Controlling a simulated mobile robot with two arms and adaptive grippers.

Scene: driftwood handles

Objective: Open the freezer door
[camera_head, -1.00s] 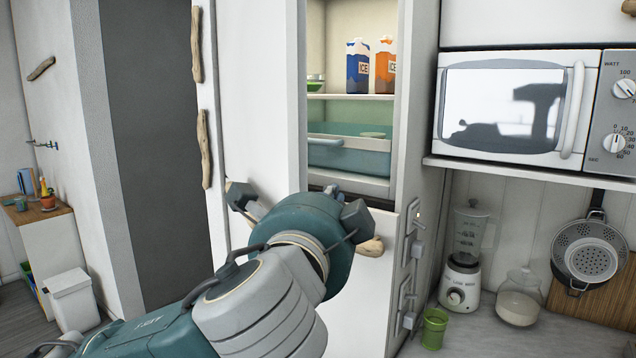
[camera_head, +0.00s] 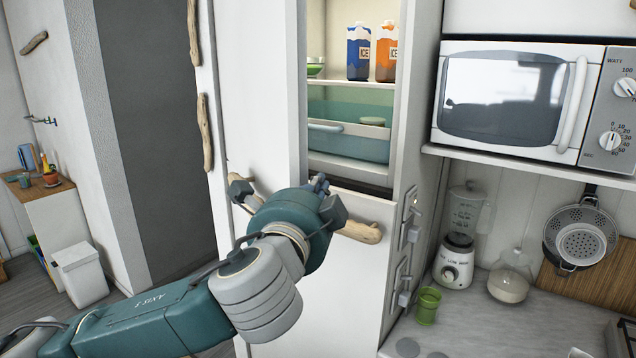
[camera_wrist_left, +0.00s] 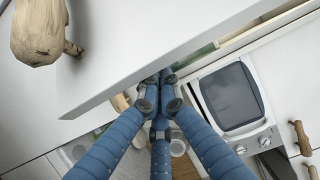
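The open upper refrigerator door (camera_head: 262,110) stands swung out on the left, and its driftwood handle (camera_head: 240,188) is partly behind my gripper. Below the open compartment is a closed white front, apparently the freezer door (camera_head: 350,290), with a driftwood handle (camera_head: 360,232). My left gripper (camera_head: 318,183) is by the lower end of the open door, left of the lower handle. In the left wrist view its blue fingers (camera_wrist_left: 164,76) come together at a white panel edge, with nothing seen between them. A driftwood handle (camera_wrist_left: 38,30) shows at upper left there. My right gripper is not in view.
The compartment holds cartons (camera_head: 358,55) and a teal drawer (camera_head: 350,142). To the right are a microwave (camera_head: 510,95), a blender (camera_head: 457,255), a green cup (camera_head: 428,303) and hanging colanders (camera_head: 580,240) by the counter. A white bin (camera_head: 80,275) stands at far left.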

